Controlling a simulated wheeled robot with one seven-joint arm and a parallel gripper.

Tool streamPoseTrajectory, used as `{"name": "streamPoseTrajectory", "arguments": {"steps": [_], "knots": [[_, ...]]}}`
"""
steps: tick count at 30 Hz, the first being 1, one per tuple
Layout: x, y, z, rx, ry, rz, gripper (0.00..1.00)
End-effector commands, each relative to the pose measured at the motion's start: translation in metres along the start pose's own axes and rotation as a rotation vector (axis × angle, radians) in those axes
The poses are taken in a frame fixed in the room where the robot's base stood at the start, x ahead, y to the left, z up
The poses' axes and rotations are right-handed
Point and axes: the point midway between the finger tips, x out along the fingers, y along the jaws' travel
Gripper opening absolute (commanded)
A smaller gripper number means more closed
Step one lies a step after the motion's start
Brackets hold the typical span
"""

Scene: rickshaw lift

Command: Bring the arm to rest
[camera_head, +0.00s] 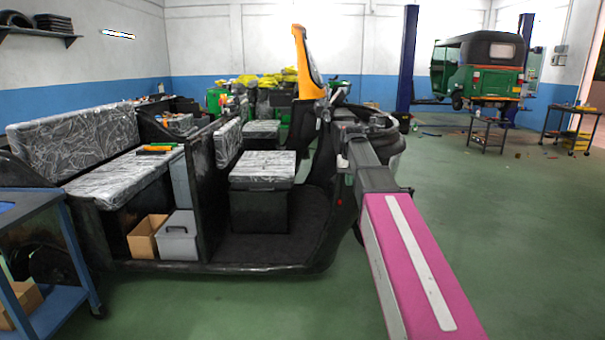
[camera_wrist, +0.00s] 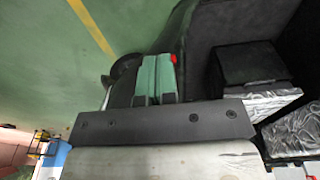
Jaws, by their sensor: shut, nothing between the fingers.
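My gripper shows in the wrist view (camera_wrist: 155,66), past a dark bracket. Its green and black fingers are together, with nothing held between them. A small red spot shows beside the fingertips. Green floor and dark parts of the rickshaw lie beyond. In the head view, my arm's pink link (camera_head: 412,260) with a pale stripe reaches from the bottom right toward the open rickshaw body. I cannot clearly make out my gripper in the head view among the dark parts there.
The open rickshaw body (camera_head: 112,246) has plastic-wrapped seats (camera_head: 262,166). A cardboard box (camera_head: 147,237) and a grey bin (camera_head: 178,238) sit inside. A blue-framed table (camera_head: 60,230) stands at left. A green rickshaw (camera_head: 490,80) is at the back right.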

Motion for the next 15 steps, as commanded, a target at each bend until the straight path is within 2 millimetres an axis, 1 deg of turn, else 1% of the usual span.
{"name": "streamPoseTrajectory", "arguments": {"steps": [1,2,3,5,6,8,9,11,12,14,15], "knots": [[0.024,0.001,0.020,0.000,-0.010,0.000,0.00],[0.036,0.001,0.026,0.000,-0.012,0.000,0.00],[0.051,0.002,0.036,0.000,-0.017,0.000,0.00],[0.074,0.003,0.051,0.000,-0.022,0.000,0.00],[0.088,0.003,0.062,0.000,-0.027,0.000,0.00],[0.109,0.004,0.078,0.000,-0.032,0.000,0.00],[0.123,0.005,0.088,0.000,-0.036,0.000,0.00],[0.142,0.005,0.106,0.000,-0.042,0.000,0.00],[0.155,0.006,0.117,0.000,-0.046,0.000,0.00],[0.173,0.007,0.135,0.000,-0.051,0.000,0.00],[0.184,0.007,0.147,0.000,-0.056,0.000,0.00]]}}
